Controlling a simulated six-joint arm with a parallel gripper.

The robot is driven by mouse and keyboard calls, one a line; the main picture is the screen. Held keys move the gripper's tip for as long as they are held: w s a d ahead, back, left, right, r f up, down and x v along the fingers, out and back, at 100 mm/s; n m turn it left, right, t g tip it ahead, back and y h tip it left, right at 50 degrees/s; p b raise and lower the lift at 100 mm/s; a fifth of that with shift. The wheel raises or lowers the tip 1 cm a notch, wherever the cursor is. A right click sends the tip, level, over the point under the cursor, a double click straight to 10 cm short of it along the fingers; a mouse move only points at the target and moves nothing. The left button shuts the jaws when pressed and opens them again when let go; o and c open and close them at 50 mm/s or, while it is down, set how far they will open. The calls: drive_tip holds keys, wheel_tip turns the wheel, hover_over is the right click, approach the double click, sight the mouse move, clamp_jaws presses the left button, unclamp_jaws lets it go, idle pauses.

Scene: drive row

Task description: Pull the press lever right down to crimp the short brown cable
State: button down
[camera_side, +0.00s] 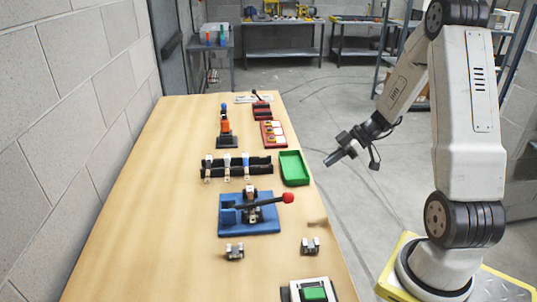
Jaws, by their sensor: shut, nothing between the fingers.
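The press (232,222) is a blue block on the wooden bench, with a dark metal mechanism on it. Its lever (265,203) is a dark bar with a red knob (288,197); it lies close to level, pointing right with the knob end slightly raised. My gripper (332,160) is shut and empty, in the air off the bench's right edge, beyond the press and to its right, apart from the lever. I cannot make out the short brown cable in this view.
A green tray (294,154) and a black rack (215,172) with several upright parts stand beyond the press. Small metal fixtures (234,251) (310,246) sit nearer. A green-topped box (314,294) is at the front. The bench's left side is clear, bordered by a block wall.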

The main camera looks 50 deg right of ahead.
drive_tip(key=shift+a, duration=0.1)
drive_tip(key=s+a+m+g+h, duration=0.1)
drive_tip(key=a+m+h, duration=0.3)
drive_tip(key=a, duration=0.5)
drive_tip(key=s+a+m+g+h, duration=0.2)
drive_tip(key=a+m+h, duration=0.2)
drive_tip(key=a, duration=0.6)
drive_tip(key=shift+s+a+g, duration=0.15)
drive_tip(key=shift+g, duration=0.25)
